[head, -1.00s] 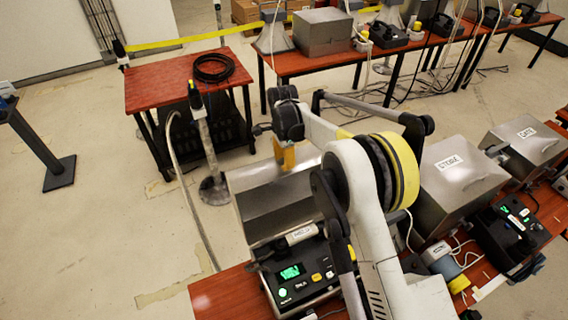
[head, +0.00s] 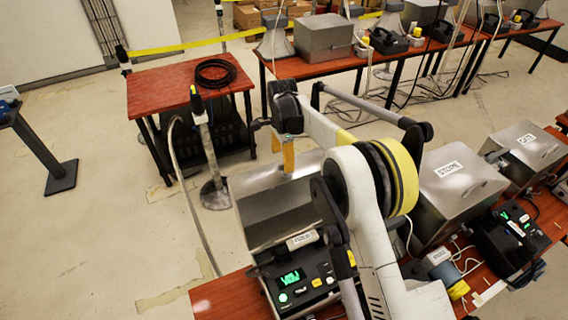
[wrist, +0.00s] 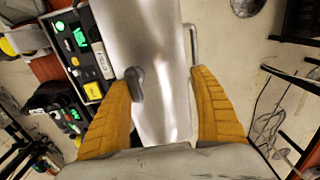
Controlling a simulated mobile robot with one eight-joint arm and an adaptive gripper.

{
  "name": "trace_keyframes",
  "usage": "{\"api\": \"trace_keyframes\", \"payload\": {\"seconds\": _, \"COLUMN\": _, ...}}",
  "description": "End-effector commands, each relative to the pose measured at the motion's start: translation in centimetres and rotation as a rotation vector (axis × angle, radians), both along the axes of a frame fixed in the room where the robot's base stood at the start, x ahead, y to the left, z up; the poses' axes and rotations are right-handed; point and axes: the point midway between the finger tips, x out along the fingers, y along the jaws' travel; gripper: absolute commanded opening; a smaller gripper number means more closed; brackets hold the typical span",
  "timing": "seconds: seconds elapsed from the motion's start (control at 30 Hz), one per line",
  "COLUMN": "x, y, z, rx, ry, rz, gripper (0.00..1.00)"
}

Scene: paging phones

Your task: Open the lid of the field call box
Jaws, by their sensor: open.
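The field call box (head: 280,215) is a steel box behind a black phone unit (head: 292,283) with a green display. A small label on the unit seems to read FIELD. My gripper (wrist: 161,78) is open, its yellow fingers apart with the box's bare metal (wrist: 150,120) showing between them. A small grey knob or handle end (wrist: 135,84) shows beside the left fingertip; I cannot tell if they touch. A bent metal bar (wrist: 192,45) stands near the right fingertip. In the head view my gripper (head: 288,160) is above the box, and my arm hides its right side.
Steel boxes labelled STORE (head: 455,185) and GATE (head: 525,152) stand to the right with another phone unit (head: 510,235). A red table (head: 165,90) with a coiled black cable (head: 215,72) stands behind. A post (head: 213,160) stands left of the box.

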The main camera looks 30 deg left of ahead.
Motion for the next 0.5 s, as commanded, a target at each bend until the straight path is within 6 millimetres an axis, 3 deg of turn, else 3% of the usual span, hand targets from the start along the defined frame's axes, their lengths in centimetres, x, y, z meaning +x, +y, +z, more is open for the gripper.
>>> {"api": "trace_keyframes", "payload": {"seconds": 0.27, "x": 0.6, "y": 0.9, "z": 2.2, "rx": 0.008, "ry": -0.006, "rz": 0.001, "gripper": 0.52}}
{"api": "trace_keyframes", "payload": {"seconds": 0.3, "x": 0.6, "y": 1.0, "z": 2.5, "rx": 0.008, "ry": -0.006, "rz": 0.002, "gripper": 0.44}}
{"api": "trace_keyframes", "payload": {"seconds": 0.33, "x": 0.7, "y": 1.1, "z": 2.7, "rx": 0.007, "ry": -0.006, "rz": 0.001, "gripper": 0.22}}
{"api": "trace_keyframes", "payload": {"seconds": 0.5, "x": 0.9, "y": 1.3, "z": 3.8, "rx": 0.005, "ry": -0.004, "rz": 0.001, "gripper": 0.20}}
